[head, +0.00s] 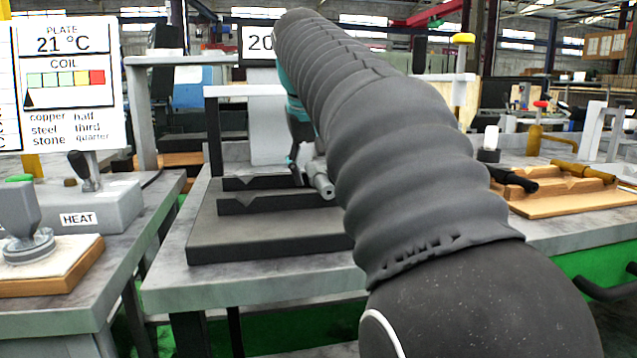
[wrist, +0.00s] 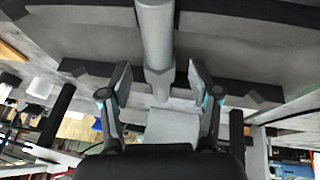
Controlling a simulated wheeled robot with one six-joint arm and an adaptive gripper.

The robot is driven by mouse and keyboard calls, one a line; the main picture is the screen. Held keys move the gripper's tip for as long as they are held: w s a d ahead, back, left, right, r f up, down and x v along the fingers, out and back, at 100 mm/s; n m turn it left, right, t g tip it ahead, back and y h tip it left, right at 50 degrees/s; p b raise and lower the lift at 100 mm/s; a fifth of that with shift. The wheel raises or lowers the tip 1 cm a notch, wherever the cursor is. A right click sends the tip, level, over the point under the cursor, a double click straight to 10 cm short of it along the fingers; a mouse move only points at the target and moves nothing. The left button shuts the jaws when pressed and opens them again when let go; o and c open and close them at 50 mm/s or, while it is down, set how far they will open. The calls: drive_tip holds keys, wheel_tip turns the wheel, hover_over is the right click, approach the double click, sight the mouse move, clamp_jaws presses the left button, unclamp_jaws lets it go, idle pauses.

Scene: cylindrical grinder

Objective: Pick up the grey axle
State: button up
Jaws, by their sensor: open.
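The grey axle (head: 320,181) shows only in part in the head view, beside my gripper (head: 301,160); my arm hides the rest. In the wrist view the axle (wrist: 157,40) runs down from the top edge and its narrower end lies between my two fingers. My gripper (wrist: 159,76) is open there, with a clear gap on each side of the axle. The dark V-notched rest (head: 255,197) stands on a dark base plate (head: 250,235) on the grey table; the axle lies across this area.
At left stands a HEAT unit (head: 95,208) with a lever and a small press on a wooden board (head: 50,265). At right a wooden cradle (head: 565,185) holds dark and yellow handled tools.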

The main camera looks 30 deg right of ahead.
sight(319, 170)
drive_tip(key=shift+w+d+f, duration=0.2)
drive_tip(key=shift+f, duration=0.4)
clamp_jaws()
drive_tip(key=shift+r, duration=0.1)
drive_tip(key=shift+r, duration=0.45)
wheel_tip(319, 170, up, 4)
drive_tip(key=shift+f+p, duration=0.15)
drive_tip(key=shift+p, duration=0.6)
drive_tip(key=s+d+r, duration=0.6)
drive_tip(key=d, duration=0.4)
drive_tip(key=shift+r+p, duration=0.15)
drive_tip(key=shift+p, duration=0.3)
drive_tip(key=shift+s, duration=0.1)
